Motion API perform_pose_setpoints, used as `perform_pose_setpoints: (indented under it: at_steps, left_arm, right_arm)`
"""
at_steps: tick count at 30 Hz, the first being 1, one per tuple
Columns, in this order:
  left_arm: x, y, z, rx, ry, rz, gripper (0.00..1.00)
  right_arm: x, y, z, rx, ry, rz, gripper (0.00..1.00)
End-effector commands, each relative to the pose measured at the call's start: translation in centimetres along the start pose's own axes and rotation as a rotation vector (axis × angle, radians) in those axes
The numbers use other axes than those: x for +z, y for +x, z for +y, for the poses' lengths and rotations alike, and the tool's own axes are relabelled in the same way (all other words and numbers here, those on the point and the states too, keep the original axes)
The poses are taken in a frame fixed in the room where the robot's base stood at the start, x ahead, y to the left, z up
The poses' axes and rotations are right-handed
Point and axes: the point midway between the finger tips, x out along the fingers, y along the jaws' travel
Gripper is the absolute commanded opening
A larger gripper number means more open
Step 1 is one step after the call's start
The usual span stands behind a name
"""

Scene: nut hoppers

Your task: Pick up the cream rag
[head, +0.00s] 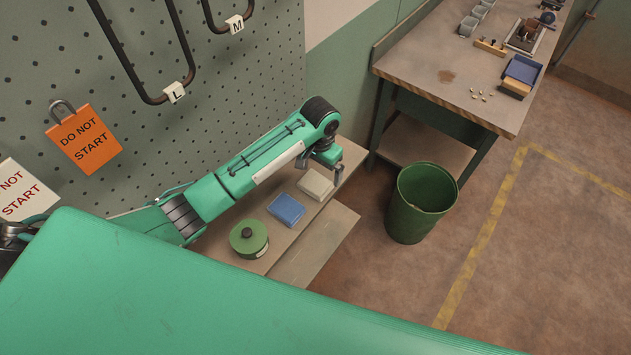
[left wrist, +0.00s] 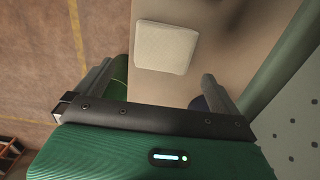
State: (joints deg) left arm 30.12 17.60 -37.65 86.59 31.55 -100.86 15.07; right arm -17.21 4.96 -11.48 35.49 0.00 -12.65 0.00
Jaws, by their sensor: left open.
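The cream rag (head: 315,184) is a folded, flat square on the wooden shelf below the pegboard, at the shelf's far end. It also shows in the left wrist view (left wrist: 166,47), top centre, between the fingers' directions and beyond their tips. My left gripper (head: 331,171) hangs above the shelf close to the rag, with its fingers apart and nothing between them. It also shows in the left wrist view (left wrist: 155,85). I see no contact with the rag. My right gripper is not in view.
A folded blue rag (head: 286,209) lies beside the cream one, then a round green tin (head: 249,238) with a black knob. A green bin (head: 421,202) stands on the floor to the right. A workbench (head: 450,88) is behind it. The pegboard (head: 245,120) rises behind my left arm.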

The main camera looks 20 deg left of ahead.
Motion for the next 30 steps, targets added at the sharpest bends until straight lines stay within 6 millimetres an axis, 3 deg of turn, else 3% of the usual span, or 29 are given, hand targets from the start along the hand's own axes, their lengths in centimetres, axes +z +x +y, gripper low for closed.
perform_pose_setpoints:
  at_steps: [3,6,13,22,23,29,30]
  left_arm:
    - [0.4,0.6,-0.2,-0.001,0.0,-0.002,1.0]
    - [0.9,1.7,-0.4,-0.001,0.0,-0.004,1.0]
    - [1.0,4.5,-0.5,0.001,-0.001,-0.001,1.0]
    - [1.0,5.2,-0.5,0.0,0.001,0.0,1.0]
    - [1.0,5.2,-0.5,0.0,0.001,0.0,0.98]
    - [1.0,5.1,-0.5,0.0,0.0,0.0,0.59]
    - [1.0,5.1,-0.5,0.0,0.0,0.0,0.59]
  right_arm:
    - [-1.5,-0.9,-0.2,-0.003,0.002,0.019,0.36]
    - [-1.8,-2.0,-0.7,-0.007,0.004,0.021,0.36]
    - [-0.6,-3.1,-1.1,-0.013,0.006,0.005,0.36]
    - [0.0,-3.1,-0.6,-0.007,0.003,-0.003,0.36]
    - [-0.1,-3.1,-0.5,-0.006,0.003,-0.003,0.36]
    - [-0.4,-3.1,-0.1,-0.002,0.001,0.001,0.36]
    - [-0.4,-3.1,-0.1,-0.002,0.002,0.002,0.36]
